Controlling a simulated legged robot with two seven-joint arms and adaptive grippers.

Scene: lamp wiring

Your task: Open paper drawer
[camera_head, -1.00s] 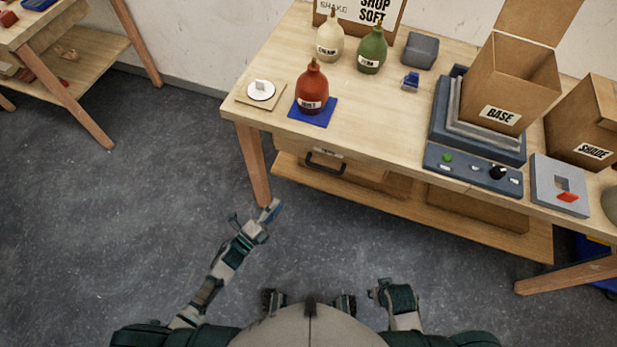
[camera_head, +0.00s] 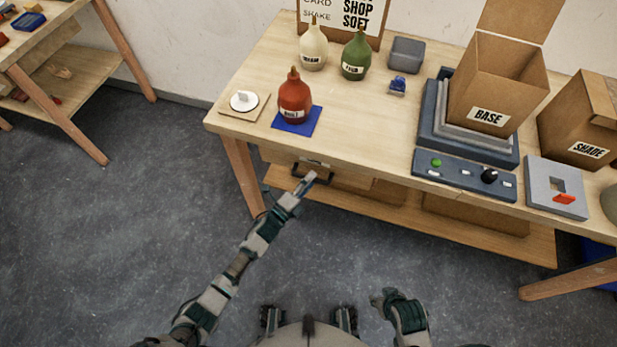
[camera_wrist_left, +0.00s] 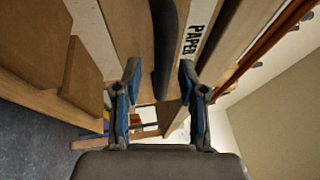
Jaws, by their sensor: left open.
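The paper drawer (camera_head: 340,181) is under the left part of the workbench top and looks shut. Its front carries a white label, which reads PAPER (camera_wrist_left: 196,38) in the left wrist view, and a dark bar handle (camera_wrist_left: 163,42). My left gripper (camera_head: 307,181) is at the drawer front and partly hides the handle in the head view. In the left wrist view my left gripper (camera_wrist_left: 160,78) is open, with the handle between its two fingers and gaps on both sides. My right gripper (camera_head: 378,298) is low near my body, away from the drawer; its fingers are unclear.
On the workbench (camera_head: 370,130) stand a red bottle (camera_head: 294,98) on a blue mat, a cream bottle (camera_head: 313,50), a green bottle (camera_head: 355,57), and the BASE box (camera_head: 490,90). A wooden shelf (camera_head: 480,240) runs below. The floor in front is clear.

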